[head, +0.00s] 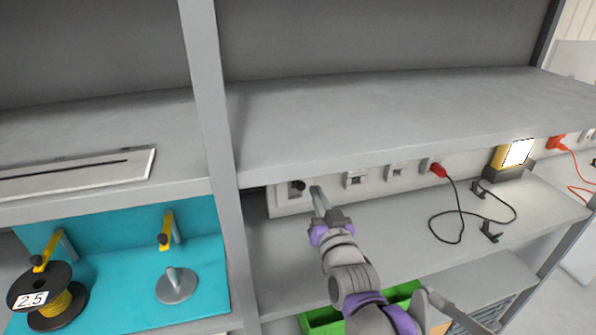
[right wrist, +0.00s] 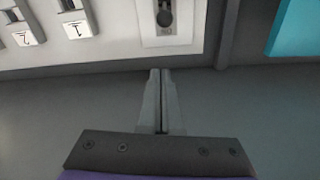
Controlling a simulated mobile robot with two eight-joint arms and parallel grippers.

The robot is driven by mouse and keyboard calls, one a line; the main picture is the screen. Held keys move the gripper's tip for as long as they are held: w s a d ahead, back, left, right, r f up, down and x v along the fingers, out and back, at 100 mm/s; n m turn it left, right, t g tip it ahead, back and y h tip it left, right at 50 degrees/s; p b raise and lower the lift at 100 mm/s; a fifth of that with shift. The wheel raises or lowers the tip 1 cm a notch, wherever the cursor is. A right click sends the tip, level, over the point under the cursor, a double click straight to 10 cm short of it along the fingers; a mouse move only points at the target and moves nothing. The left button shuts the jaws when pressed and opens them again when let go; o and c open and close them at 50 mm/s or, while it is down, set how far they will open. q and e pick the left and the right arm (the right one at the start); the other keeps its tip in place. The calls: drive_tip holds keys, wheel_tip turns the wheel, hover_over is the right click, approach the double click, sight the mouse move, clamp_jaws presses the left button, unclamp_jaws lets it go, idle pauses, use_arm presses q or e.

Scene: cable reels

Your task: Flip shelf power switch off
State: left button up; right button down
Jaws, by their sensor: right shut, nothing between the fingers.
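My right gripper (head: 316,191) is shut and empty, just right of the knob in the head view. In the right wrist view the closed fingertips (right wrist: 160,73) point at the plate, with a visible gap below the knob. I cannot tell the exact distance. My left gripper is not in view.
Sockets (head: 356,180) line the strip to the right. A grey upright (head: 212,120) stands left of the switch. A cable reel (head: 45,297) sits at lower left.

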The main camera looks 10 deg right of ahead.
drive_tip(key=shift+r, duration=0.2)
drive_tip(key=shift+s+a, duration=0.1)
hover_over(301, 186)
drive_tip(key=d, duration=0.2)
drive_tip(key=f, duration=0.1)
drive_tip(key=a+f, duration=0.1)
drive_tip(key=s+f, duration=0.1)
drive_tip(key=shift+a, duration=0.15)
